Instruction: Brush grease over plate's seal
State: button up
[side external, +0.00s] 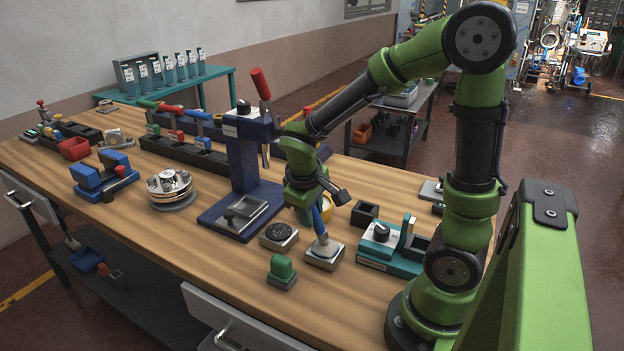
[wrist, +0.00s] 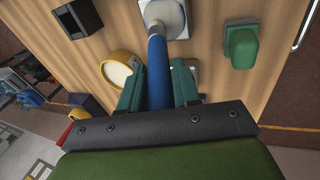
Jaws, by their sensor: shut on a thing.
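My gripper (side external: 316,207) is shut on the blue handle of a brush (side external: 320,221), which points down nearly upright. In the wrist view the blue handle (wrist: 157,72) runs between the two green fingers (wrist: 158,88). The brush's pale head is at a small square metal plate (side external: 325,257), also partly seen in the wrist view (wrist: 177,22). Whether the bristles touch it, and the seal itself, I cannot tell. A yellow round pot (wrist: 122,72) with a whitish filling, perhaps the grease, stands beside the brush; in the side view it is mostly behind my gripper.
A square block with a black round top (side external: 279,234) and a green knobbed block (side external: 282,270) stand close by. A black open box (side external: 365,213) and a teal fixture (side external: 390,248) are to the right. A blue press (side external: 243,190) stands to the left. The front table strip is clear.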

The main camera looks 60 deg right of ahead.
jog(key=w+r, duration=0.3)
jog(key=r, duration=0.5)
dwell(0.5)
dwell(0.6)
